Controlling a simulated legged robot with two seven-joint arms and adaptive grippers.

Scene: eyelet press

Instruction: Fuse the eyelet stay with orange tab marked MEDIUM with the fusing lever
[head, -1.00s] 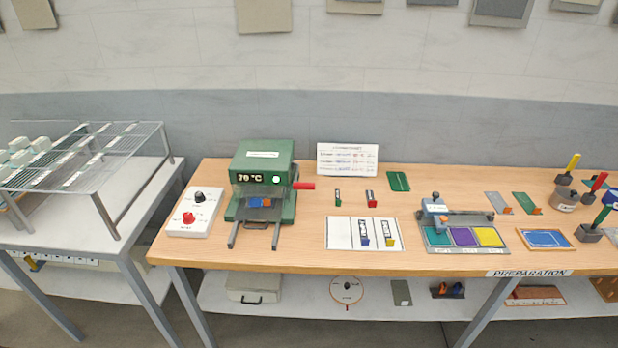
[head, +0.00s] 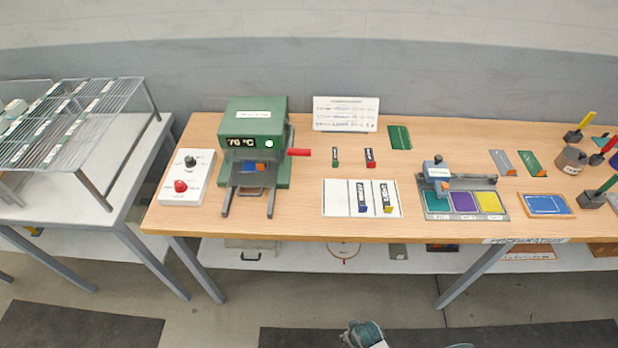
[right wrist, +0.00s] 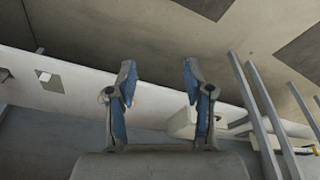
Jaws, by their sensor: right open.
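The green press (head: 254,128) stands at the left of the wooden table, with a lit display and a green light. Its red-ended fusing lever (head: 299,152) sticks out to the right. A small blue and orange piece (head: 253,167) lies at the press mouth; I cannot read any marking on it. Two stays with orange tabs, one grey (head: 502,161) and one green (head: 531,162), lie on the right; their labels are unreadable. My right gripper (right wrist: 160,90) is open and empty in the right wrist view. My left gripper is not recognisable in view.
A white panel (head: 188,178) with red and black knobs is left of the press. A white card (head: 338,200) bears blue- and yellow-tabbed stays. A jig (head: 465,205) with coloured pads stands right of it. A wire rack (head: 70,125) is at the left.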

